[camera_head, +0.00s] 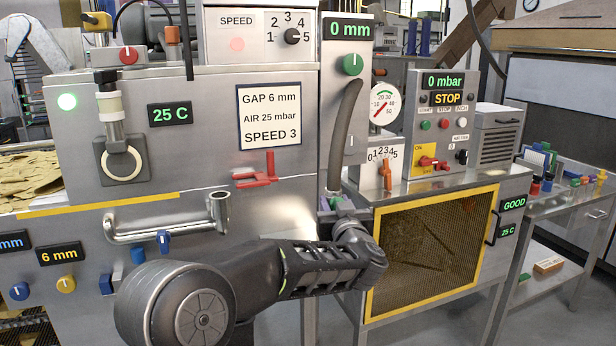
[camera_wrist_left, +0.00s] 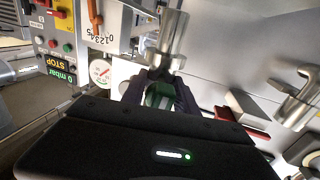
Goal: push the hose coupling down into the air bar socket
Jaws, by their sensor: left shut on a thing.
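The air bar (camera_head: 150,232) is a shiny metal pipe on the machine front. Its socket (camera_head: 219,205) is an upright tube at the right end, with its open mouth up and nothing in it. My left gripper (camera_head: 342,205) is shut on the hose coupling, right of the socket and apart from it. In the left wrist view, which is upside down, the metal coupling (camera_wrist_left: 172,35) sticks out beyond the fingers (camera_wrist_left: 158,95). The air bar (camera_wrist_left: 292,108) shows there at the right edge. In the head view my wrist hides the coupling. My right gripper is not in view.
The grey hose (camera_head: 343,135) rises from my left gripper along the machine's narrow panel. A red bracket (camera_head: 258,172) juts out between socket and gripper. A yellow-framed mesh box (camera_head: 430,250) stands right of my wrist. A blue valve handle (camera_head: 163,240) sits below the air bar.

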